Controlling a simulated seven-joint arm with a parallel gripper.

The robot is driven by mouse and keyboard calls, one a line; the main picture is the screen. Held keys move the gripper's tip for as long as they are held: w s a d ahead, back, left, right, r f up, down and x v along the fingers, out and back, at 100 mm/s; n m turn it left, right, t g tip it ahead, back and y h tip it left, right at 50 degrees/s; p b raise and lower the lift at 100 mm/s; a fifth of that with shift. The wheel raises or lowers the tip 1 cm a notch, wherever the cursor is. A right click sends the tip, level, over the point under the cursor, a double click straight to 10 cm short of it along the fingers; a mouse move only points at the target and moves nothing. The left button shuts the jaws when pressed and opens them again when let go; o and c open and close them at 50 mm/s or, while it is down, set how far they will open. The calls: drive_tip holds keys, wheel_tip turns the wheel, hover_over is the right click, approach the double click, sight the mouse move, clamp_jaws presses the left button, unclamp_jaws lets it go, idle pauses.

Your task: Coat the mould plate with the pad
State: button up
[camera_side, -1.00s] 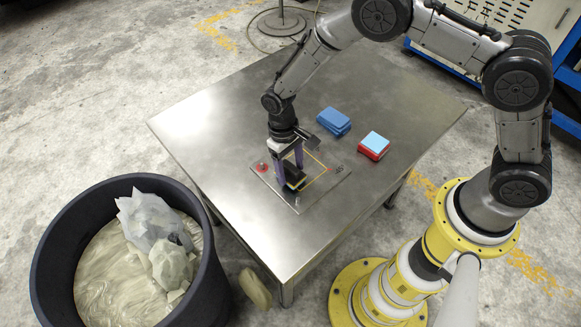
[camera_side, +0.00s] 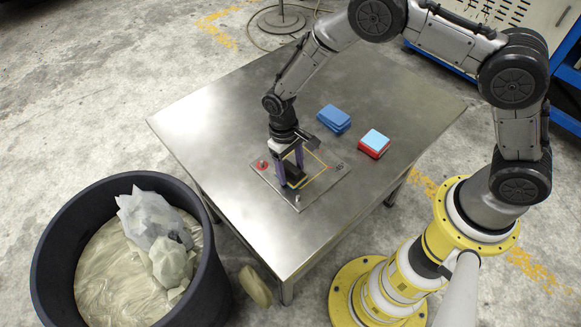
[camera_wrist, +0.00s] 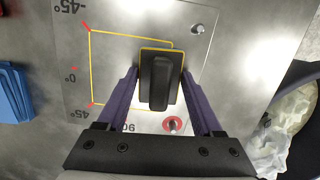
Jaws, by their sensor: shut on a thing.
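The mould plate (camera_side: 325,182) is a flat grey metal sheet on the table, with a yellow outlined square and angle marks. It fills the middle of the wrist view (camera_wrist: 120,75). My gripper (camera_side: 291,175) points down over the plate and is shut on the black handle of the pad (camera_wrist: 160,80). The pad has a yellow edge and sits at the right side of the yellow outline in the wrist view. Its underside is hidden, so I cannot tell whether it touches the plate.
Blue blocks (camera_side: 334,118) and a red block with a light blue top (camera_side: 374,144) lie behind and right of the plate. A red knob (camera_wrist: 172,124) and a metal pin (camera_wrist: 198,29) stand on the plate. A black bin (camera_side: 45,262) with crumpled film stands left of the table (camera_side: 215,115).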

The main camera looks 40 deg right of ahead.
sight(312, 157)
drive_tip(key=shift+d+r, duration=0.1)
drive_tip(key=shift+d, duration=1.25)
drive_tip(key=shift+s+d+f, duration=0.1)
drive_tip(key=shift+d, duration=1.4)
drive_tip(key=shift+d+f, duration=0.1)
drive_tip(key=shift+d, duration=1.35)
drive_tip(key=shift+a+r, duration=0.2)
drive_tip(key=shift+a, duration=1.4)
drive_tip(key=shift+a+f, duration=0.15)
drive_tip(key=shift+a, duration=1.25)
drive_tip(key=shift+a+f, duration=0.1)
drive_tip(key=shift+a, duration=1.3)
drive_tip(key=shift+w, duration=0.65)
drive_tip(key=shift+w+d+r, duration=0.1)
drive_tip(key=shift+w, duration=0.05)
drive_tip(key=shift+d+r, duration=0.15)
drive_tip(key=shift+d, duration=1.3)
drive_tip(key=shift+d+f, duration=0.2)
drive_tip(key=shift+d, duration=2.7)
